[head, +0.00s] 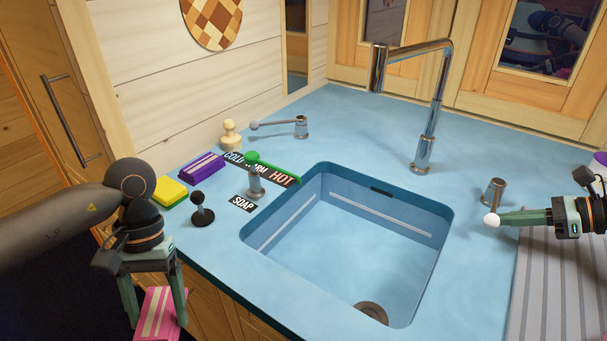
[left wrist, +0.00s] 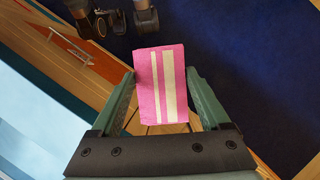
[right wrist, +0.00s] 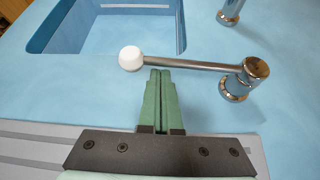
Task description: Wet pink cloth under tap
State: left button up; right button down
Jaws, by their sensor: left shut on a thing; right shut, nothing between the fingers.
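A pink cloth (head: 160,318) with pale stripes is in my left gripper (head: 156,298), low in front of the counter's front edge. The left wrist view shows the cloth (left wrist: 150,92) between both fingers. The chrome tap (head: 430,120) stands behind the blue sink (head: 350,225); no water shows at its spout. My right gripper (head: 500,217) is shut and empty, beside a chrome lever (head: 495,190) with a white knob. In the right wrist view its fingertips (right wrist: 160,75) are just in front of the lever arm (right wrist: 190,65); I cannot tell if they touch.
A green-handled lever (head: 257,180) stands by a cold/warm/hot label. A black knob (head: 198,200) stands near the soap label. Yellow (head: 170,191) and purple (head: 202,166) folded cloths, a cream peg (head: 230,133) and another chrome lever (head: 300,127) are left. A ribbed drainer (head: 550,280) lies right.

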dwell(0.3)
pick_arm(q)
jog(key=shift+f, duration=0.2)
pick_arm(e)
jog(key=shift+w+r, duration=0.1)
jog(key=shift+r, duration=0.6)
